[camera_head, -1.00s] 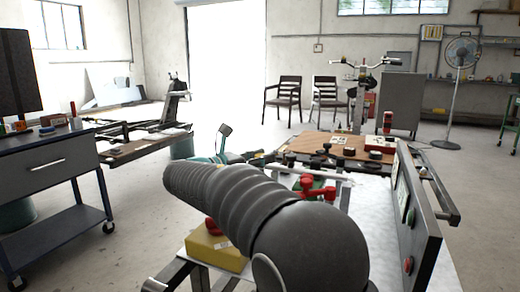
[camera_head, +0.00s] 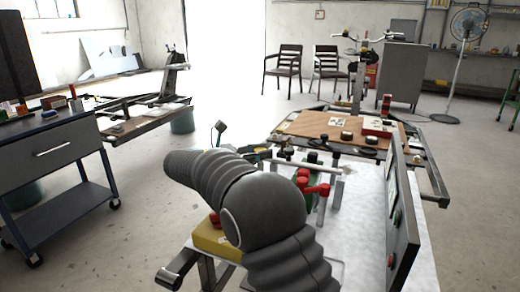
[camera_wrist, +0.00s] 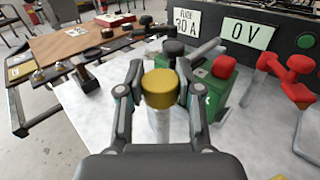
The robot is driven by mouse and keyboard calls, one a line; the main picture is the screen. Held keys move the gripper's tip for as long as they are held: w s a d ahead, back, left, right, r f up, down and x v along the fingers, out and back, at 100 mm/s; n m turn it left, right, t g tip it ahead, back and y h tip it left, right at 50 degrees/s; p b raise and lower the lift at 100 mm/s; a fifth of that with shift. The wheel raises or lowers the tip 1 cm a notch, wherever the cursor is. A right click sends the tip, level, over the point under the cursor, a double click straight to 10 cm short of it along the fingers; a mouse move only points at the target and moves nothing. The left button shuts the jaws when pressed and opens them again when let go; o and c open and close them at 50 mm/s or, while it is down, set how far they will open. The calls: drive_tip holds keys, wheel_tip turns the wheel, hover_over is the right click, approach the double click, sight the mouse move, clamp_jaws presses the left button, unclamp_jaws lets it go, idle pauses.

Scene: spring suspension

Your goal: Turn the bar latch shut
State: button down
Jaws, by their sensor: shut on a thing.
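In the wrist view, the two fingers of my gripper (camera_wrist: 160,72) are on either side of a brass-yellow round cap (camera_wrist: 160,90) on a pale upright post, and are shut on it. A green block (camera_wrist: 205,98) with a red knob (camera_wrist: 224,66) stands just right of the fingers. A dark grey bar (camera_wrist: 205,50) sticks out behind it, beside a black knob (camera_wrist: 173,47). I cannot tell for sure which part is the bar latch. In the head view, my arm hides the gripper and the cap.
Red lever handles (camera_wrist: 298,75) stand at the right in the wrist view, close to a panel with white displays (camera_wrist: 248,33). In the head view, a grey panel (camera_head: 403,205) borders the pale bench top, and a yellow block (camera_head: 212,240) sits near my arm. A wooden board (camera_head: 310,127) lies beyond.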

drive_tip(key=c, duration=0.7)
unclamp_jaws()
drive_tip(key=shift+a, duration=0.1)
drive_tip(key=shift+c, duration=0.2)
drive_tip(key=v, duration=1.2)
